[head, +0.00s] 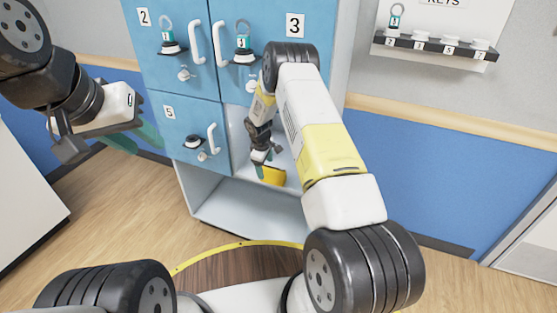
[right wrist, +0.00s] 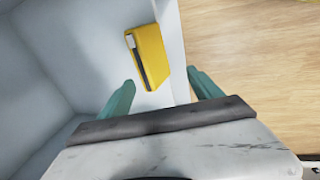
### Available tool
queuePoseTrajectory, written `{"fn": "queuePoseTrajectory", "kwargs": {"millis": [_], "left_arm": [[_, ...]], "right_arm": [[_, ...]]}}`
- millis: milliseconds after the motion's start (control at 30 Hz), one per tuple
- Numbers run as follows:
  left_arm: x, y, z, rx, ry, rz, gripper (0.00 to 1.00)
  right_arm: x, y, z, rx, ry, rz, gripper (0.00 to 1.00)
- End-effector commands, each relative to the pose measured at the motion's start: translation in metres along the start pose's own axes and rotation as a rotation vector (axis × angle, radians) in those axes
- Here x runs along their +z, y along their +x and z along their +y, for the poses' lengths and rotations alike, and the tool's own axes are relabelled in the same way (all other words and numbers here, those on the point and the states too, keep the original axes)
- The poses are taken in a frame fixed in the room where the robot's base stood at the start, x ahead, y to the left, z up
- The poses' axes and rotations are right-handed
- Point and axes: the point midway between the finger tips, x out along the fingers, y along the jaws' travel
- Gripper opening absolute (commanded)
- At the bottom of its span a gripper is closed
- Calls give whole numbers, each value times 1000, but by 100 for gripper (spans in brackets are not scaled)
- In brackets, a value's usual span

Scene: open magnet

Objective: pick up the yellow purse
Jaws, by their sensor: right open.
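The yellow purse (head: 271,175) sits inside an open compartment of the blue locker, partly hidden by my right gripper (head: 262,165) in the head view. In the right wrist view the purse (right wrist: 149,56) lies just beyond the fingertips, between their lines, with a dark strip and a pale patch on its left side. My right gripper (right wrist: 159,86) is open, with its green fingers apart and nothing between them.
The locker (head: 188,94) has blue doors numbered 2, 3 and 5 with white handles and hanging tags. A key rack (head: 436,45) hangs on the wall at the right. Wooden floor (head: 130,215) is free at the front left.

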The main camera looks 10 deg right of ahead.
Motion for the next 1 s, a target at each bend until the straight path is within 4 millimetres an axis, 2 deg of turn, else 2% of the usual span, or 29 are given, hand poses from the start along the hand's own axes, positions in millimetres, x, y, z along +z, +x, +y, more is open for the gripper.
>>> {"fn": "queuePoseTrajectory", "kwargs": {"millis": [167, 700, 1000], "left_arm": [[0, 0, 0, 0, 0, 2, 36], [0, 0, 0, 0, 0, 1, 36], [0, 0, 0, 0, 0, 1, 36]], "right_arm": [[5, 1, 6, 9, -47, -32, 74], [16, 68, 5, 8, -45, -32, 74], [16, 74, 6, 9, -44, -30, 74]]}}
